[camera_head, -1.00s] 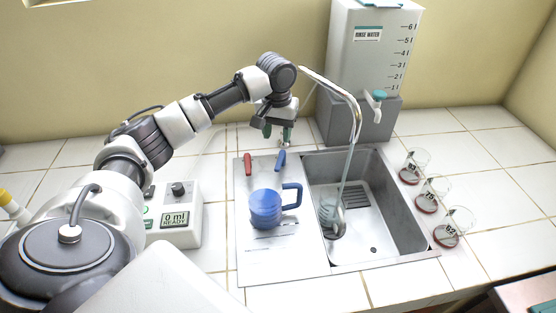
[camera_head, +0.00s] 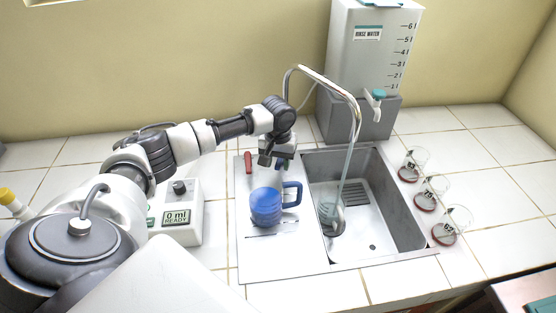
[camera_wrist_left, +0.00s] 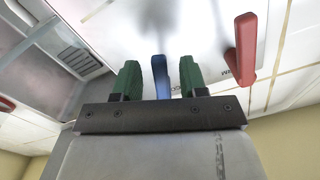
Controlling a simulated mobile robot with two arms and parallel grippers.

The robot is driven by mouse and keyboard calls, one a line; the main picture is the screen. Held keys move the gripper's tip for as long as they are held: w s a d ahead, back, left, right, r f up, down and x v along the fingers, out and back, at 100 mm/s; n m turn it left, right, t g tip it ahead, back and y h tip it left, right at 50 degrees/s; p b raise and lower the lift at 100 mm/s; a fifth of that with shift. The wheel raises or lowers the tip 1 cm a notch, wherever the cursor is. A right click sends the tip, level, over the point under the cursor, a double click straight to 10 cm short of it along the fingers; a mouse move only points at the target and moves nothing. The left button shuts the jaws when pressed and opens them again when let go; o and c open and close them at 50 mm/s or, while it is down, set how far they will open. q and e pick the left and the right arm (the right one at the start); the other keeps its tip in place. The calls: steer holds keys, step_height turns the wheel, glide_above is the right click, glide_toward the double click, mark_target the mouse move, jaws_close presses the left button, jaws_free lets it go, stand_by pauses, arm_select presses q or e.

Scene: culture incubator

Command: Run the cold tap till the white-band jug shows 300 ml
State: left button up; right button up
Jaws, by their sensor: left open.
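My left gripper (camera_head: 279,160) is open, low over the back of the steel drainboard. In the left wrist view its green fingers (camera_wrist_left: 158,82) stand on either side of the blue tap lever (camera_wrist_left: 160,72), with gaps visible. The blue lever is mostly hidden in the head view. The red tap lever (camera_head: 248,162) stands to its left. The curved spout (camera_head: 320,77) reaches over the sink, and a pale bluish streak like running water drops from it. A clear vessel (camera_head: 328,208) stands in the sink by the streak. A blue jug (camera_head: 266,207) stands on the drainboard. I cannot make out a white band.
A grey box (camera_head: 182,215) left of the drainboard displays "0 ml READY". A rinse water tank (camera_head: 370,50) stands behind the sink (camera_head: 405,215). Several numbered flasks (camera_head: 424,200) line its right side. Tiled counter (camera_head: 222,260) is free in front.

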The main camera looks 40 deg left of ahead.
arm_select(q)
jaws_close()
steer(key=n+p, duration=0.1)
steer(key=p, duration=0.2)
steer(key=d+n+p, duration=0.1)
steer(key=n+p, duration=0.1)
steer(key=p, duration=0.1)
steer(key=shift+w+d+r, duration=0.25)
steer(key=shift+w+r, duration=0.1)
steer(key=shift+w, duration=0.05)
steer(key=shift+w+d+f+n+p, duration=0.1)
steer(key=shift+w+n+p, duration=0.05)
steer(key=shift+n+p, duration=0.25)
steer(key=shift+w+f+n, duration=0.15)
steer(key=shift+f+n, duration=0.05)
steer(key=shift+n, duration=0.1)
jaws_free()
step_height(320, 180, up, 11)
steer(key=b, duration=0.1)
steer(key=shift+f, duration=0.15)
